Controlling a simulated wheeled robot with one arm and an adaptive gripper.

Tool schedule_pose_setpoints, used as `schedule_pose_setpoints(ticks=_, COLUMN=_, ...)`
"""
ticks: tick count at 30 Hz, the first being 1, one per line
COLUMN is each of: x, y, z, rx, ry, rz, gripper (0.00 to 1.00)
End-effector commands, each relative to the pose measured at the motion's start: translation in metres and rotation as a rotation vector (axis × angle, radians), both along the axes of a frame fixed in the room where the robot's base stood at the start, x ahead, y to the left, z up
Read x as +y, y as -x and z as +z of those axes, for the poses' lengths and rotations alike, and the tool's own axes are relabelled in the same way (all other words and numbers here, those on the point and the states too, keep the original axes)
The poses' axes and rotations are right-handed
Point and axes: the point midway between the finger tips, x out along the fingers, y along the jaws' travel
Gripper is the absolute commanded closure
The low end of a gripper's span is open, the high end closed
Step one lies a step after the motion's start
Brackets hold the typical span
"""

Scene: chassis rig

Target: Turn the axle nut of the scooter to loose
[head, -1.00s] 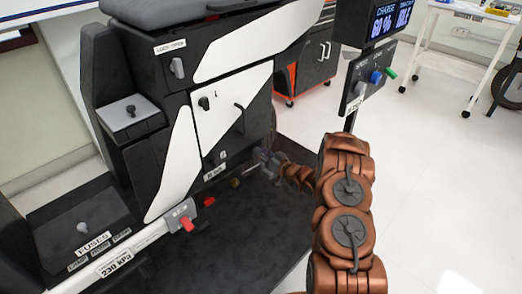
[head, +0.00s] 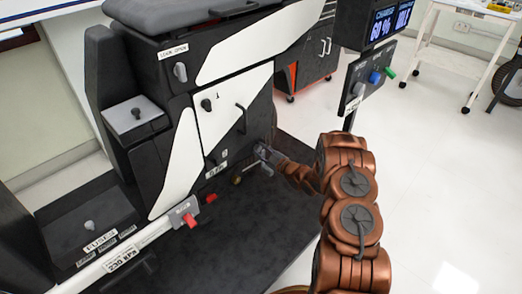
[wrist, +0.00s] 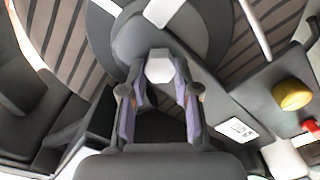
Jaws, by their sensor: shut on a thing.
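The axle nut (wrist: 160,68) is a pale silver hex nut at the wheel hub in the wrist view. My gripper (wrist: 160,85) is shut on it, with one purple-padded finger on each side. In the head view my gripper (head: 264,152) reaches the lower right side of the black and white scooter (head: 172,165). The nut is too small and hidden to make out there. Whether the nut is tight or loose cannot be told.
A brass knob (wrist: 292,95) and a red part (wrist: 310,127) sit right of the nut in the wrist view. A red-handled lever (head: 191,220) is low on the scooter. A post with a control box (head: 368,78) stands behind my arm.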

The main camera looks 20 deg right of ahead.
Motion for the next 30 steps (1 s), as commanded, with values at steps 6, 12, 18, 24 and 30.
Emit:
schedule_pose_setpoints(ticks=6, x=0.0001, y=0.0002, z=-0.0020, rx=-0.079, ry=0.190, rz=-0.001, gripper=1.00)
schedule_pose_setpoints(ticks=12, x=-0.0001, y=0.0005, z=-0.0036, rx=-0.151, ry=0.366, rz=-0.002, gripper=1.00)
schedule_pose_setpoints(ticks=18, x=0.0008, y=0.0005, z=-0.0052, rx=-0.218, ry=0.530, rz=-0.001, gripper=1.00)
schedule_pose_setpoints(ticks=24, x=0.0011, y=0.0008, z=-0.0066, rx=-0.271, ry=0.663, rz=0.000, gripper=1.00)
schedule_pose_setpoints(ticks=30, x=0.0010, y=0.0004, z=-0.0052, rx=-0.309, ry=0.752, rz=0.000, gripper=1.00)
